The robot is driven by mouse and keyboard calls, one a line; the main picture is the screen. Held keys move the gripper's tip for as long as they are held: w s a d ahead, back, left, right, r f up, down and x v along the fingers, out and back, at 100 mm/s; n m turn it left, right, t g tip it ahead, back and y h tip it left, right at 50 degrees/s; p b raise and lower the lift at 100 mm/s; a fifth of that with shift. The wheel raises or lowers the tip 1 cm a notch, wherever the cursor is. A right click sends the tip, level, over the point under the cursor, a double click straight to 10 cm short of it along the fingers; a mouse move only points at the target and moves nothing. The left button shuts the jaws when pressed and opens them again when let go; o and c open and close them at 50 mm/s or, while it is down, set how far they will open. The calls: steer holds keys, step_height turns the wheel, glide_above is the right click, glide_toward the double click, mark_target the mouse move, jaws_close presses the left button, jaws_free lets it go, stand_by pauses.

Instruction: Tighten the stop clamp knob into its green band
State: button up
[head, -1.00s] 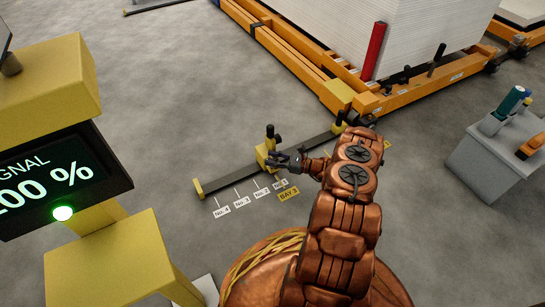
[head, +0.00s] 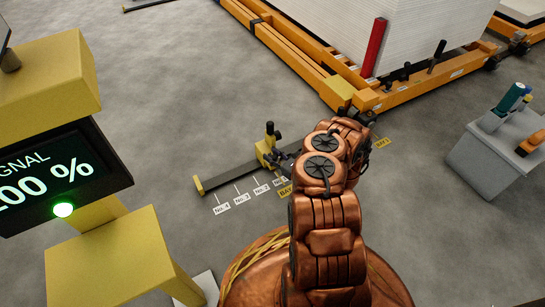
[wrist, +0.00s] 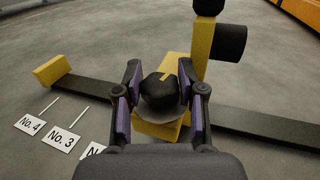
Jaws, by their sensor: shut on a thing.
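The yellow stop clamp (head: 264,152) sits on the dark floor rail, with a yellow upright and a black knob on that upright. In the wrist view, the clamp's dark stop clamp knob (wrist: 158,96) has a yellow pointer mark on top and a pale disc under it. My gripper (wrist: 162,80) is shut on this knob, one purple-padded finger on each side. In the head view my gripper (head: 286,157) is at the clamp's right side, partly hidden by my arm. I cannot make out the green band in either view.
The rail (head: 225,173) has a yellow end block (head: 198,186) and floor labels No. 4 to No. 2. A display (head: 55,178) at left reads 200 % with a green lamp lit. An orange frame (head: 420,92) with a white stack is behind. A grey stand (head: 495,155) is right.

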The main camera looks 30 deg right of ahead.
steer(key=shift+a, duration=0.1)
stand_by(0.4)
steer(key=o, duration=0.9)
steer(key=shift+s, duration=0.1)
steer(key=v, duration=1.2)
